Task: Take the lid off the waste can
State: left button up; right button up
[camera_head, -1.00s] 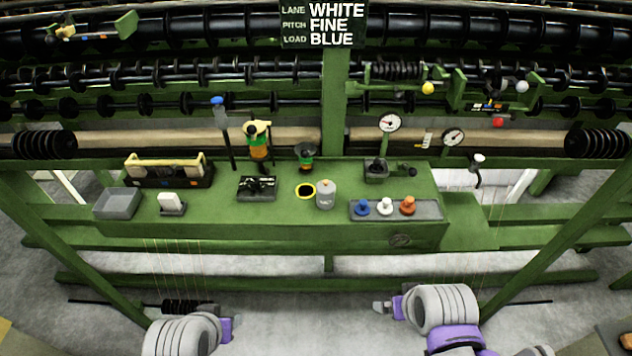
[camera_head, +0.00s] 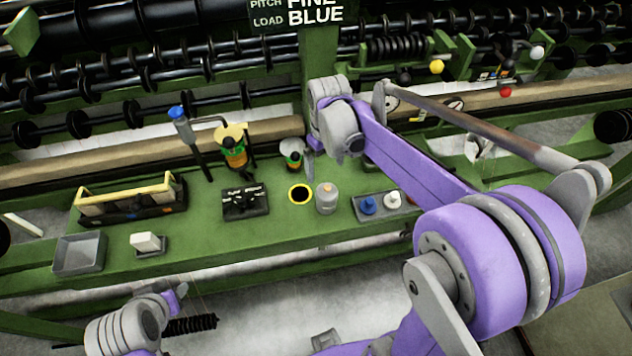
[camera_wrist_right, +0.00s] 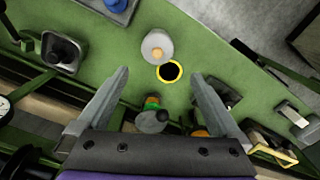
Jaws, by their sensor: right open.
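The waste can (camera_head: 326,199) is a small grey can standing upright on the green bench, just right of a yellow-ringed black hole. Its lid (camera_head: 326,186) is on, with a small orange knob. In the right wrist view the lid (camera_wrist_right: 157,46) shows from above, beyond my fingers. My right gripper (camera_head: 311,160) is above the rear of the bench, behind the can and apart from it. In the wrist view (camera_wrist_right: 160,76) its two fingers are spread with nothing held. My left gripper (camera_head: 180,292) is low at the left, in front of the bench; its fingers are unclear.
The yellow-ringed hole (camera_head: 300,194) is beside the can. A black block (camera_head: 244,201) is to the left.

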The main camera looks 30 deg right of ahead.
aim_at(327, 187)
jog(key=f, duration=0.4)
jog(key=shift+s+d, duration=0.1)
jog(key=shift+s, duration=0.25)
jog(key=shift+w+f, duration=0.15)
jog(key=shift+f, duration=0.35)
jog(key=f, duration=0.4)
jog(key=shift+d+f, duration=0.2)
jog(key=shift+f, duration=0.05)
jog(key=c, duration=1.4)
jog(key=shift+c, duration=0.2)
